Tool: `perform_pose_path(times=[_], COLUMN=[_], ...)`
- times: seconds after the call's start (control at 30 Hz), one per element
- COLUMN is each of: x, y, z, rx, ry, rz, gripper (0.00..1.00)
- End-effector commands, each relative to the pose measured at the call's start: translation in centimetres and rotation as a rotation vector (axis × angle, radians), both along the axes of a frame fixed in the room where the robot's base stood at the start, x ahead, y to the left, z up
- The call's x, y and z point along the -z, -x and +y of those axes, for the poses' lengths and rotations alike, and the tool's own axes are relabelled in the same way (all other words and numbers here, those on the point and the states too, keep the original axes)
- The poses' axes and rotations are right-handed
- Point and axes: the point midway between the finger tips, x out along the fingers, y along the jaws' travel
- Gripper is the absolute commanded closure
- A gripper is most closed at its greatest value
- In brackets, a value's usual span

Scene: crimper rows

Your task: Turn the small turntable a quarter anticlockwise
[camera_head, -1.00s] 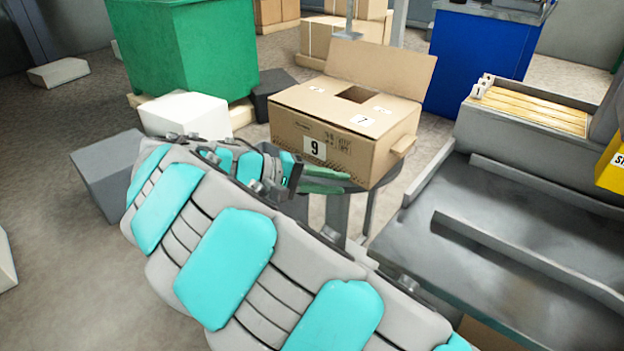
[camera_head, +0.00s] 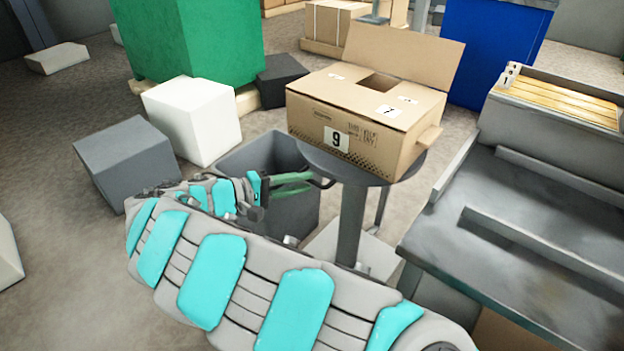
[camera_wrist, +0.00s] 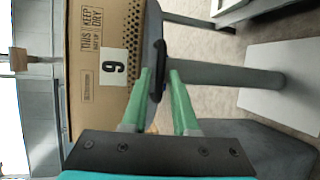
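The small turntable (camera_head: 399,173) is a round grey plate on a grey post. A brown cardboard box (camera_head: 306,117) marked 9 stands on it with one flap up. A dark loop handle (camera_head: 325,182) sticks out at the plate's left rim; it also shows in the wrist view (camera_wrist: 160,52). My gripper (camera_head: 310,182) is at this handle, level with the plate's rim. In the wrist view my gripper's green fingertips (camera_wrist: 160,72) are apart, and the handle's lower part lies in the gap. I cannot tell whether either finger touches it.
A grey open bin (camera_head: 265,155) stands below my gripper. White (camera_head: 195,120) and grey (camera_head: 125,160) blocks are on the floor at left. A grey bench (camera_head: 530,235) with raised rails stands close at right. A green container (camera_head: 190,40) is behind.

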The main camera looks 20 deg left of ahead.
Motion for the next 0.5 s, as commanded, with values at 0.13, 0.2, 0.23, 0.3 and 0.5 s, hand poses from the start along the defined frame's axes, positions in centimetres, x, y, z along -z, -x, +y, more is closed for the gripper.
perform_pose_path(times=[0.13, 0.2, 0.23, 0.3, 0.5], x=[0.3, 0.5, 0.5, 0.6, 0.6], y=[-1.5, -1.9, -2.1, -2.2, -2.2], z=[-1.5, -2.0, -2.1, -2.3, -2.2], rx=[0.001, 0.002, 0.002, 0.001, -0.001], ry=[-0.001, 0.0, 0.0, -0.001, -0.002], rz=[0.001, 0.001, 0.001, 0.001, 0.001], gripper=[0.73, 0.73, 0.73, 0.73, 0.74])
